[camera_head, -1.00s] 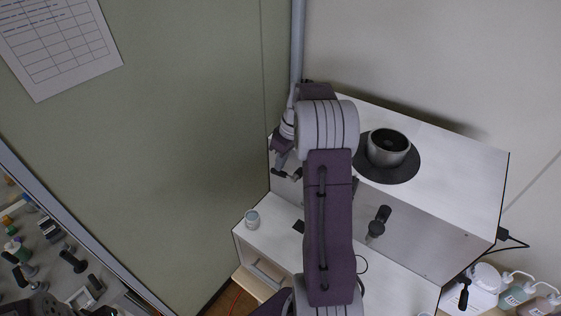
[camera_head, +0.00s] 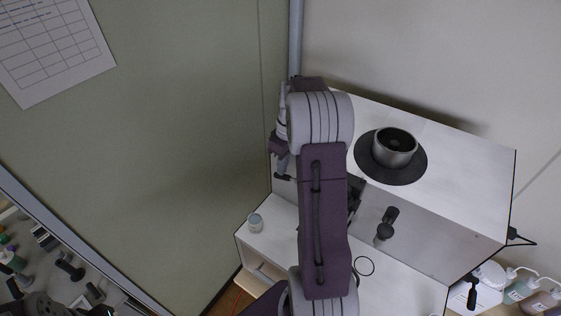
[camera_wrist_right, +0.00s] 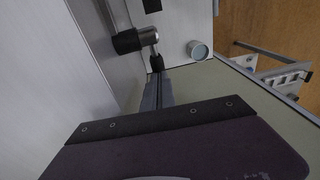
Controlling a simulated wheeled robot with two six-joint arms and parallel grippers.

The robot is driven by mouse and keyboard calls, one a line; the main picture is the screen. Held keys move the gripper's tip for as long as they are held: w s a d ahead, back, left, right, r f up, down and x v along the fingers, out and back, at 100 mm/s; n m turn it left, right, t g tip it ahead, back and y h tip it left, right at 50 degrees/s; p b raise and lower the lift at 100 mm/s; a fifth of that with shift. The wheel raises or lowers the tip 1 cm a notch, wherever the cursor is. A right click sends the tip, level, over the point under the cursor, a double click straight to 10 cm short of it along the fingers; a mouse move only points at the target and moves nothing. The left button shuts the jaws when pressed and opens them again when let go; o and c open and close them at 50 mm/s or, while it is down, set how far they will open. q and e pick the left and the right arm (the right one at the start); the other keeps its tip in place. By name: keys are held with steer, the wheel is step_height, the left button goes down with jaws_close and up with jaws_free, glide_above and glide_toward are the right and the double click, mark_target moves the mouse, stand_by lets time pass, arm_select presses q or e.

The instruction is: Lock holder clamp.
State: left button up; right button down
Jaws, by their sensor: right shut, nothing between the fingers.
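My right gripper (camera_head: 284,176) points down at the left end of the white machine, partly hidden by my own arm in the head view. In the right wrist view its fingers (camera_wrist_right: 158,72) are together with nothing between them. Just past the fingertips is a lever-like part, likely the holder clamp, with a metal barrel (camera_wrist_right: 146,38) and a black end (camera_wrist_right: 125,42). It stands out beside the machine's pale wall. The tips look very near it; I cannot tell whether they touch. In the head view my arm hides this part. My left gripper does not show.
The white machine (camera_head: 466,180) carries a metal cup (camera_head: 394,148) on a dark disc. A black-handled part (camera_head: 386,226) sticks out of its front face. Green wall panel stands left.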

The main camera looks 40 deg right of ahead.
steer(key=shift+w+f, duration=0.45)
steer(key=shift+f, duration=0.05)
steer(key=shift+a+f, duration=0.1)
steer(key=shift+s+f+g+p, duration=0.2)
steer(key=shift+g+p, duration=0.2)
steer(key=shift+p, duration=0.45)
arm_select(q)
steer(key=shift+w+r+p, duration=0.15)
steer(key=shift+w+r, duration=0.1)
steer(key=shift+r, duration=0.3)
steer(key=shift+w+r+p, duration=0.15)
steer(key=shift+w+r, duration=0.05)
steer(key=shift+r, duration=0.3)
arm_select(e)
steer(key=shift+w+f+g, duration=0.2)
steer(key=shift+f+g, duration=0.1)
steer(key=shift+f, duration=0.05)
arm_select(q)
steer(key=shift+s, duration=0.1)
arm_select(e)
steer(key=shift+s, duration=0.1)
